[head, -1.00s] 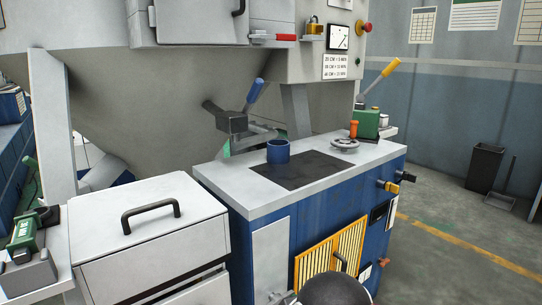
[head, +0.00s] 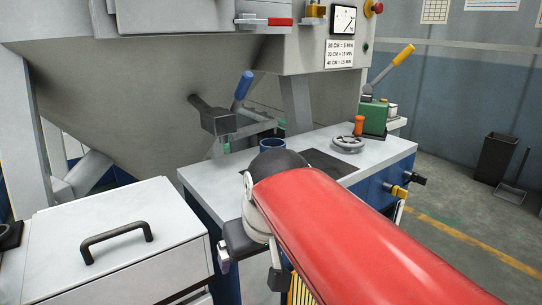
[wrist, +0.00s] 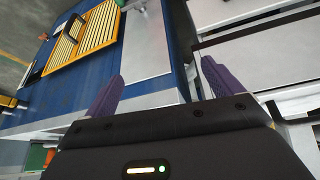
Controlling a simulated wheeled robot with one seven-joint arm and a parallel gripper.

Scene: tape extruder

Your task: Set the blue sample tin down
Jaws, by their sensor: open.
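The blue sample tin (head: 272,145) stands upright on the light top of the blue workbench (head: 205,182), near the back edge of the dark mat (head: 332,164). In the head view my arm hides its lower part, and it does not show in the wrist view. My gripper (wrist: 163,72) is open, with its two purple fingers apart and nothing between them. It is in front of the bench's near side, below the top and apart from the tin.
A clamp with a blue-handled lever (head: 241,90) stands behind the tin. A grey handwheel (head: 348,144), an orange-topped piece (head: 358,125) and a green block (head: 373,118) are to the right. A white drawer unit (head: 115,240) with a black handle flanks the bench on the left.

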